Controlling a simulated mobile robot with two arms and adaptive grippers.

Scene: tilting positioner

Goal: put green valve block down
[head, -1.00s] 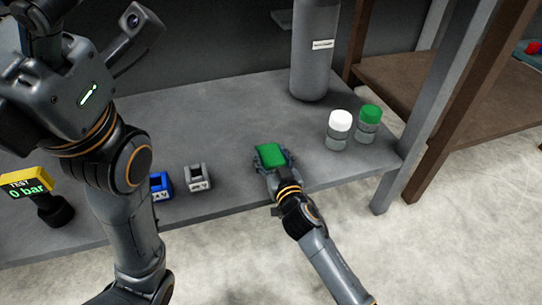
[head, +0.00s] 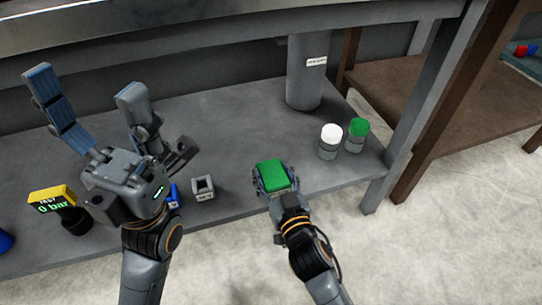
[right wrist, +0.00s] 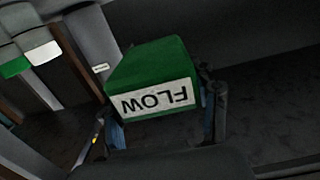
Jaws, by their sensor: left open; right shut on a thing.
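The green valve block (head: 272,174) is in my right gripper (head: 271,180), over the front part of the grey shelf (head: 240,130). In the right wrist view the green block (right wrist: 150,62) shows a white label reading FLOW, upside down, between the fingers (right wrist: 162,122). I cannot tell whether its underside touches the shelf. My left gripper (head: 95,100) is at the left, fingers spread wide and raised, with nothing between them.
A grey block (head: 203,188) and a partly hidden blue block (head: 173,196) stand left of my right gripper. A yellow gauge (head: 52,198) reads 0 bar. White-capped (head: 330,141) and green-capped (head: 356,134) jars and a grey cylinder (head: 307,75) stand to the right. Shelf between is clear.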

